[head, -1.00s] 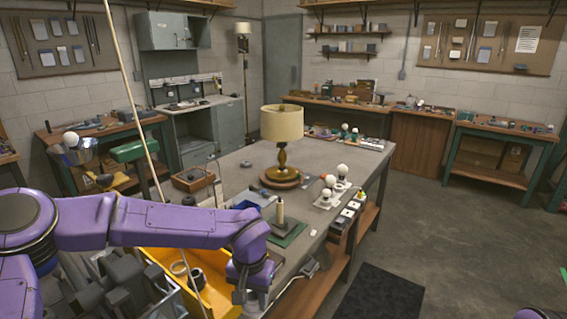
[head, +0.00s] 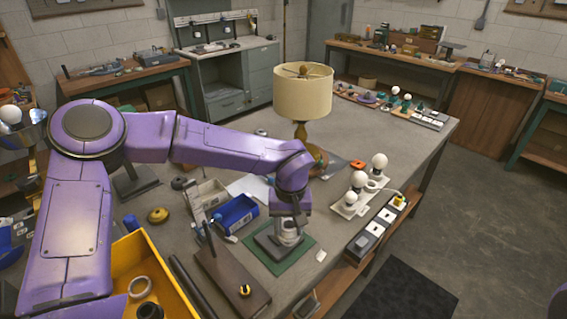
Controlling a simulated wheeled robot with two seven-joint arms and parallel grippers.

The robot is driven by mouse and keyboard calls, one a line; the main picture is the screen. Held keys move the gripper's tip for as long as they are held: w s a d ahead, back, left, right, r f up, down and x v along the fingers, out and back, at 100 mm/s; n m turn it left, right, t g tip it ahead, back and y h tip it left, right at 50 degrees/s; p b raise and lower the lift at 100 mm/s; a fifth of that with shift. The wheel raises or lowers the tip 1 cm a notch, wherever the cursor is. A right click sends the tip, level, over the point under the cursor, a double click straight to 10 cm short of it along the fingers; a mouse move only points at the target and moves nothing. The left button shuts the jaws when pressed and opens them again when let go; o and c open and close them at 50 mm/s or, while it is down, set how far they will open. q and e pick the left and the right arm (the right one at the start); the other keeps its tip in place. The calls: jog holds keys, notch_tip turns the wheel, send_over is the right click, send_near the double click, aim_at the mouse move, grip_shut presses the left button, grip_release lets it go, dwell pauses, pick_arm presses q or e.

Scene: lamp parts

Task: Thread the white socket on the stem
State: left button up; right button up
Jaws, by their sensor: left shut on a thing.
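My left gripper (head: 290,222) points down over the green mat (head: 258,262) and is shut on the white socket (head: 290,239). The socket shows as a small white piece between and below the fingers, low over a dark base plate (head: 268,246) on the mat. The stem is hidden behind my gripper and the socket. I cannot tell whether the socket is around the stem or just above it. My right gripper is out of view.
White bulbs (head: 379,161) stand right of the mat, near a switch strip (head: 372,236). A blue bin (head: 236,214) is left of the mat and a brown board (head: 232,279) in front. A shaded lamp (head: 303,92) stands behind. A yellow tray (head: 158,262) is at front left.

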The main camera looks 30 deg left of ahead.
pick_arm(q)
jog(key=w+a+r+n+p, duration=0.25)
jog(key=r+n, duration=0.25)
jog(key=n, duration=0.8)
jog(key=w+a+r+n+p, duration=0.25)
jog(key=r+n, duration=0.25)
jog(key=n, duration=0.7)
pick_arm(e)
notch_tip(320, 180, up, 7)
pick_arm(q)
jog(key=f+b, duration=0.2)
jog(key=f, duration=0.1)
jog(key=f+b, duration=0.1)
jog(key=f, duration=0.1)
jog(key=shift+a, duration=0.4)
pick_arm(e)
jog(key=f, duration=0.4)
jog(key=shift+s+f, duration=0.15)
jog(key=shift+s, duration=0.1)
pick_arm(q)
jog(key=shift+w, duration=0.1)
jog(key=shift+f+b, duration=0.65)
jog(key=shift+f, duration=0.5)
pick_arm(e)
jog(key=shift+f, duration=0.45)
